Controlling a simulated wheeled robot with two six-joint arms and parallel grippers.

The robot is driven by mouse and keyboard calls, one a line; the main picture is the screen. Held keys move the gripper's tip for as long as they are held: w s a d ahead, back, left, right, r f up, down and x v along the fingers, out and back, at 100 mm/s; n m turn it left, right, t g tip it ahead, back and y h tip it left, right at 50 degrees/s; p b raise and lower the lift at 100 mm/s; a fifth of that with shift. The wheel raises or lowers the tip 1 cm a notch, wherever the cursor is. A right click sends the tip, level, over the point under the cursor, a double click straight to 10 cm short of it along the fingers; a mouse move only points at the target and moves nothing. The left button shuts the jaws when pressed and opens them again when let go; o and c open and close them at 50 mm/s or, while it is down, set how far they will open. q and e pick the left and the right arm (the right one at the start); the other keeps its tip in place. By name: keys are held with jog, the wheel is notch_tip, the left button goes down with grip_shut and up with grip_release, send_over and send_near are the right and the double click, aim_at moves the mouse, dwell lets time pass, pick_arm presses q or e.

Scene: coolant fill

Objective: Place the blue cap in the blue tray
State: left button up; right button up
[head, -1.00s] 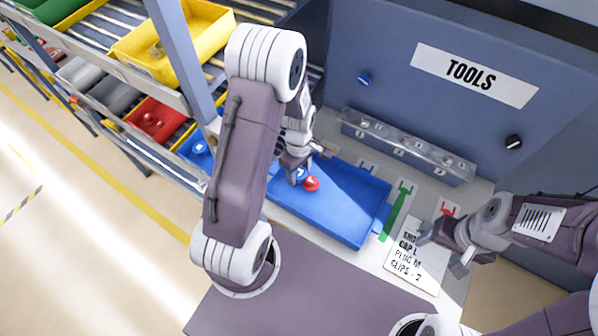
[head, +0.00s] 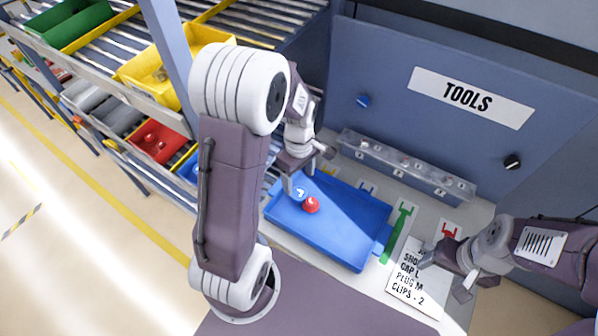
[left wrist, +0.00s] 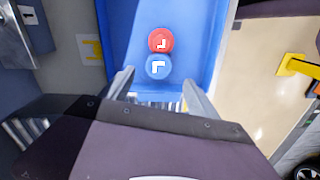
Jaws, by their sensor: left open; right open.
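The blue cap (head: 300,193) lies in the blue tray (head: 345,240), close beside a red cap (head: 311,205). In the left wrist view the blue cap (left wrist: 158,67) carries a white mark and sits just below the red cap (left wrist: 160,40), inside the tray (left wrist: 195,20). My left gripper (head: 300,182) is open above the tray's left end, its fingers apart and empty in the left wrist view (left wrist: 160,85). My right gripper (head: 445,275) is open and empty over the paper at the right.
A panel labelled TOOLS (head: 470,97) rises at the back. Shelves with a yellow bin (head: 150,72) and a red bin (head: 160,138) stand left.

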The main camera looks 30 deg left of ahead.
pick_arm(q)
jog(key=s+d+r+m+t, duration=0.1)
jog(key=s+d+m, duration=0.4)
jog(key=m, duration=0.9)
jog(key=s, duration=0.3)
jog(key=shift+s+r+m, duration=0.15)
jog(key=shift+m, duration=0.15)
